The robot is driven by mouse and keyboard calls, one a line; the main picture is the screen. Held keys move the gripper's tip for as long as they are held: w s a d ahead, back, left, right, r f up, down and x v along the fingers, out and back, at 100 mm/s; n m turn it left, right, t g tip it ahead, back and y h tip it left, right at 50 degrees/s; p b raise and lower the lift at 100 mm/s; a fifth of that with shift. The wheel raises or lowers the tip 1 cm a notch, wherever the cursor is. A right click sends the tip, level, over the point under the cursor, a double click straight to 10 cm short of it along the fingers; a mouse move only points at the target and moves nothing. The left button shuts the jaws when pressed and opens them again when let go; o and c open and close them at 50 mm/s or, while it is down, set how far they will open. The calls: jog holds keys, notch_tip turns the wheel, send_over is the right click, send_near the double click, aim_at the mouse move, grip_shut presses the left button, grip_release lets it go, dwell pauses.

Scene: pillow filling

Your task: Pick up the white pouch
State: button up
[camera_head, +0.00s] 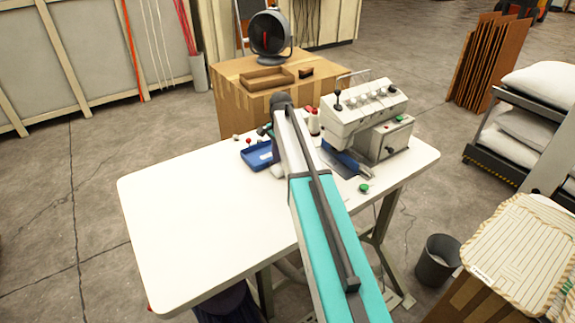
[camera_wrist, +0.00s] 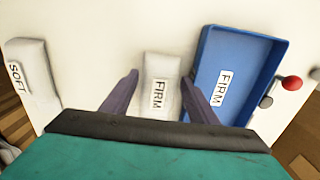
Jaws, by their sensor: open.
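A white pouch marked FIRM (camera_wrist: 160,97) lies on the white table in the middle of the wrist view. My gripper (camera_wrist: 158,79) is open, with one dark finger to each side of this pouch in the picture. I cannot tell how high the fingertips are above the table. A second white pouch marked SOFT (camera_wrist: 36,78) lies to the left, apart from the fingers. A blue tray (camera_wrist: 237,36) marked FIRM stands just right of the middle pouch. The tray also shows in the head view (camera_head: 250,158), where my arm hides most of the gripper.
A white sewing machine (camera_head: 360,108) stands on the table (camera_head: 200,225) right of my arm. A red ball-topped knob (camera_wrist: 292,83) is right of the tray. A cardboard box (camera_head: 228,105) with a wooden tray and a fan stands behind. The table's left part is clear.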

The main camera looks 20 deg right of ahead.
jog(key=shift+f, duration=0.4)
jog(key=c, duration=0.8)
